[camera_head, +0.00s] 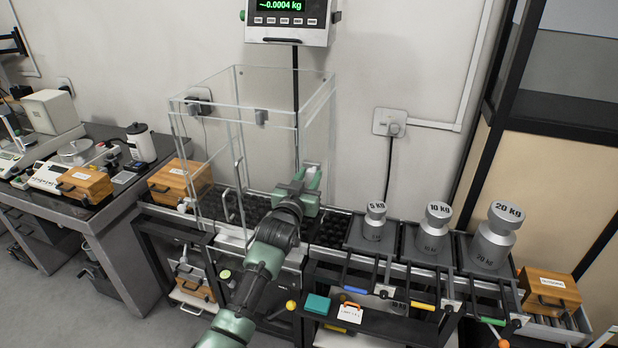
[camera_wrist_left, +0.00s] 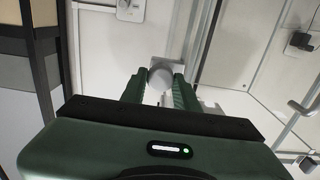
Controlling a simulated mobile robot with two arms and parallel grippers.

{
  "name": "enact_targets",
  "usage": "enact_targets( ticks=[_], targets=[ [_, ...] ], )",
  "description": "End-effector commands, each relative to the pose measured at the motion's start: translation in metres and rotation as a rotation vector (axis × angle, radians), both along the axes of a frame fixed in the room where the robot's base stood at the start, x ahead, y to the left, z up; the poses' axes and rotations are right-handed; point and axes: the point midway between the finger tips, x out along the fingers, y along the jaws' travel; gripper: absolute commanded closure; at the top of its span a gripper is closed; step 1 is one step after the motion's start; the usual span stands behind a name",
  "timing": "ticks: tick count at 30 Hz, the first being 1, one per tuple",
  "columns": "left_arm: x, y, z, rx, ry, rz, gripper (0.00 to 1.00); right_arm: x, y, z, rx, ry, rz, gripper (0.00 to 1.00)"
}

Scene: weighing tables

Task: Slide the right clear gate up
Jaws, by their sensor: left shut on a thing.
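A clear box-shaped enclosure (camera_head: 222,98) stands on the scale bench, and its right clear gate (camera_head: 318,125) forms the side toward the weights. My left gripper (camera_head: 312,180) is at the lower part of this gate, its green fingers shut on the gate's handle. In the left wrist view, a pale round knob (camera_wrist_left: 160,76) sits between the two fingertips (camera_wrist_left: 160,88); the fingers hide part of it. I cannot tell from these frames whether the gate's bottom edge is raised. My right gripper is not in view.
A display (camera_head: 288,18) reading about -0.0004 kg hangs above the enclosure. Silver weights, including the 10 kg weight (camera_head: 435,230) and 20 kg weight (camera_head: 495,235), stand to the right. A wooden box (camera_head: 180,181) is at the left.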

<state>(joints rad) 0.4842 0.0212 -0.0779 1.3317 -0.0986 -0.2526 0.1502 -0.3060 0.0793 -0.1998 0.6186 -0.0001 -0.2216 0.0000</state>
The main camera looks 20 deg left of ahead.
Motion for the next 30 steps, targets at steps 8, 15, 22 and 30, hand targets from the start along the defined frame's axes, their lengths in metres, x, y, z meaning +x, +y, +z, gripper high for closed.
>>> enact_targets(
  ticks=[8,15,22,30],
  targets=[
    [0.001,0.0,0.005,0.0,-0.011,0.0,0.49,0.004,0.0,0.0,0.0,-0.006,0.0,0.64],
    [-0.004,0.001,0.003,0.0,-0.009,0.0,0.49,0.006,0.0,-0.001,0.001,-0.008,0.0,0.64],
    [-0.035,0.002,0.001,0.001,-0.01,0.0,0.49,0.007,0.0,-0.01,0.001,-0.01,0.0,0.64],
    [-0.07,0.002,0.003,-0.001,-0.012,0.0,0.49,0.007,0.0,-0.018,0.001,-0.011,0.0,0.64]
  ],
)
